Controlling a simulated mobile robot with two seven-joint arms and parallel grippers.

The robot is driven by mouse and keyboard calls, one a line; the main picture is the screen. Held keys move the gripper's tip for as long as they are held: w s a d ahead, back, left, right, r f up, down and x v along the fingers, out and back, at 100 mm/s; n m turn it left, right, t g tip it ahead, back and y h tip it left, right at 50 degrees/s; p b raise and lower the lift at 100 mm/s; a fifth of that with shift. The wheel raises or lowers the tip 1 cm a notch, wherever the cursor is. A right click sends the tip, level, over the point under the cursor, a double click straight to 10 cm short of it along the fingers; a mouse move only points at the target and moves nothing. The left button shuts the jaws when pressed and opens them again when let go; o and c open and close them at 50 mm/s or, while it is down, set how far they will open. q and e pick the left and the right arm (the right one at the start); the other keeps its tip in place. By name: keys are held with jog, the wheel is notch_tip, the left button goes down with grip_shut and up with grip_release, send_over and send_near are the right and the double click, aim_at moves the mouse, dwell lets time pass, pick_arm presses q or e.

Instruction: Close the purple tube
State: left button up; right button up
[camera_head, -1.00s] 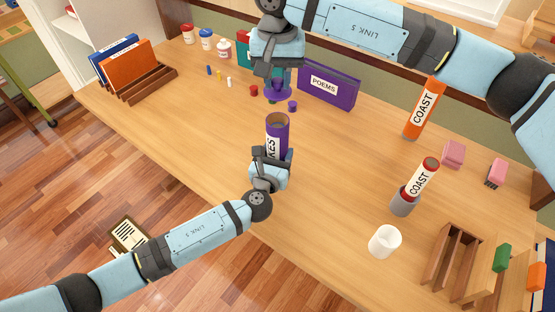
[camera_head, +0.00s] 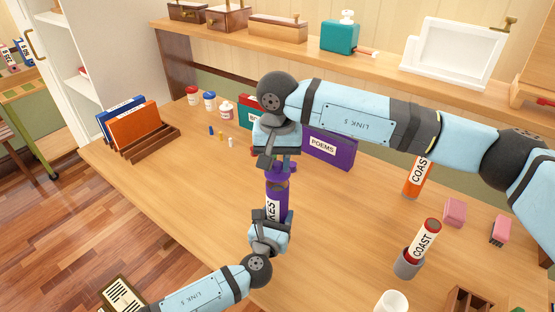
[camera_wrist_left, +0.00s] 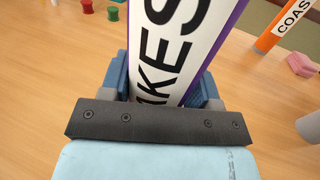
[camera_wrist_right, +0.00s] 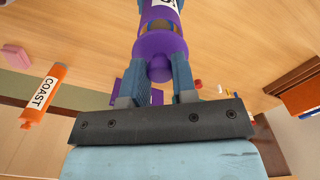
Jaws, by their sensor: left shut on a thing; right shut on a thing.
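The purple tube (camera_head: 277,203) with a white label stands upright at the middle of the table. My left gripper (camera_head: 271,217) is shut around its lower part; the left wrist view shows the label of the tube (camera_wrist_left: 168,45) between the fingers. My right gripper (camera_head: 274,160) is shut on the knob of a purple cap (camera_head: 283,168), just above the tube's mouth. In the right wrist view the cap (camera_wrist_right: 160,44) is in line with the tube (camera_wrist_right: 160,4), and brown shows between them, so the cap does not look seated. Whether their edges touch I cannot tell.
A purple POEMS box (camera_head: 327,149) stands close behind the right gripper. An orange COAST tube (camera_head: 416,177), another COAST tube in a grey holder (camera_head: 408,264), and pink blocks (camera_head: 455,212) are to the right. A book rack (camera_head: 150,146) is at left. The table's left middle is clear.

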jog(key=shift+f, duration=0.9)
jog(key=shift+f, duration=0.7)
jog(key=o, duration=1)
jog(key=shift+c, duration=0.2)
jog(key=shift+r, duration=0.1)
notch_tip(320, 180, up, 12)
jog(key=shift+f, duration=0.1)
